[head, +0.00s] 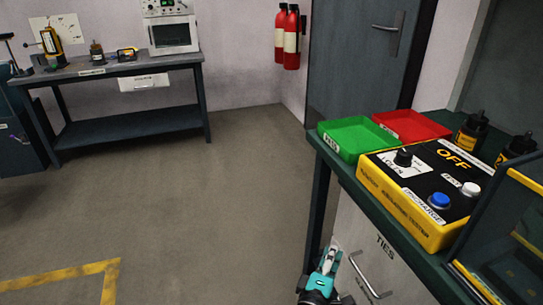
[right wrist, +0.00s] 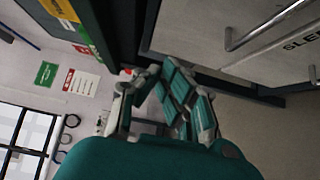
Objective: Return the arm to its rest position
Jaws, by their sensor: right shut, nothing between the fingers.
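My right gripper (head: 332,250) shows at the bottom of the head view, teal and grey, beside the front of the workbench and below its top. In the right wrist view, the right gripper's fingers (right wrist: 156,75) are close together and hold nothing. My left gripper is in neither view.
A workbench (head: 330,158) stands at the right, with a green tray (head: 355,137), a red tray (head: 410,125) and a yellow-black control box (head: 405,215) on top. A drawer handle (head: 367,278) juts out near my right gripper. Open floor (head: 200,210) lies to the left.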

